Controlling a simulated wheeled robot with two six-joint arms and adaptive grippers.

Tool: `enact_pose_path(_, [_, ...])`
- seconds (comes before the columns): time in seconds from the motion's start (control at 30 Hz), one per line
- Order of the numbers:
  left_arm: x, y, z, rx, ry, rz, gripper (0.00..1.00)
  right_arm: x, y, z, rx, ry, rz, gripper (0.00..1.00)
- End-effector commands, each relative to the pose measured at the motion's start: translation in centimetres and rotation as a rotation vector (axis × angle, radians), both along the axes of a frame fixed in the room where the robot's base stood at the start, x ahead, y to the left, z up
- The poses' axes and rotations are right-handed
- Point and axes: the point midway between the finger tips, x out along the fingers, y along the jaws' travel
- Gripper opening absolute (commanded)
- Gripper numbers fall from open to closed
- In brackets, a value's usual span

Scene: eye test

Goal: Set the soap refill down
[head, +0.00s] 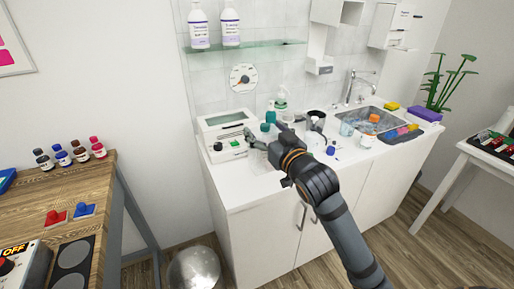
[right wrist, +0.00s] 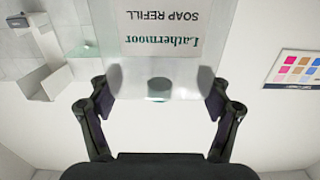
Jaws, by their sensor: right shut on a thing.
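The soap refill (right wrist: 160,58) is a pale, see-through pack lettered "Lathermoor SOAP REFILL", upside down in the right wrist view. My right gripper (right wrist: 160,104) is shut on its near end, one finger on each side. In the head view the right gripper (head: 258,143) is over the front left part of the white counter (head: 245,192), beside a white device with a green button (head: 232,145). The refill is mostly hidden or too faint there, so I cannot tell whether it touches the counter. My left gripper is not in view.
Behind the gripper stand a teal bottle (head: 270,116) and a pump bottle (head: 281,99). A dark-mouthed mug (head: 316,117) and a sink (head: 372,117) are to the right. A glass shelf (head: 250,46) hangs above. The counter's front left corner is clear.

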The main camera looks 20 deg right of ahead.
Motion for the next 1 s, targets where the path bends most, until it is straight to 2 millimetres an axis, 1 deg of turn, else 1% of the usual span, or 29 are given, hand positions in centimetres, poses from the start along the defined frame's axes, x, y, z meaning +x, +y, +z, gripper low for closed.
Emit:
enact_pose_path(0.17, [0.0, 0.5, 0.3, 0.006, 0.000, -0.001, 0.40, 3.2, 1.6, -1.4, 0.014, 0.000, 0.004, 0.28])
enact_pose_path(0.2, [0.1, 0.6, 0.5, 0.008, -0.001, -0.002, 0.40, 4.4, 2.0, -1.9, 0.014, 0.002, 0.003, 0.28])
enact_pose_path(0.3, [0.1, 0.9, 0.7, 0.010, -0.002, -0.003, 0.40, 7.1, 3.2, -3.1, 0.009, 0.001, 0.004, 0.28])
enact_pose_path(0.4, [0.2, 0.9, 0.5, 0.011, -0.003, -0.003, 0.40, 8.7, 3.8, -5.8, 0.003, 0.004, 0.004, 0.28])
enact_pose_path(0.5, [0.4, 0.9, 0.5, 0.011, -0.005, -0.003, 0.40, 10.0, 4.3, -7.4, 0.002, 0.002, 0.003, 0.28])
enact_pose_path(0.6, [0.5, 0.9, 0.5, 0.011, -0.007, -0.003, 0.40, 10.7, 4.6, -8.2, -0.001, -0.002, 0.002, 0.28])
enact_pose_path(0.8, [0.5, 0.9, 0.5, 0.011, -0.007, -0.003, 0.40, 11.2, 4.8, -8.9, -0.001, -0.001, 0.002, 0.28])
enact_pose_path(0.83, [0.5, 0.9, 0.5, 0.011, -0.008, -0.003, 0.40, 11.5, 4.9, -9.3, 0.000, 0.000, 0.002, 0.28])
enact_pose_path(0.93, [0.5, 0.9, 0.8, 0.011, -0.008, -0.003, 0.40, 11.4, 4.9, -11.1, -0.001, 0.004, 0.002, 0.28])
enact_pose_path(1.0, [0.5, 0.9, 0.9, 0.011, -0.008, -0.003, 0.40, 11.4, 4.8, -11.8, 0.000, 0.000, 0.002, 0.28])
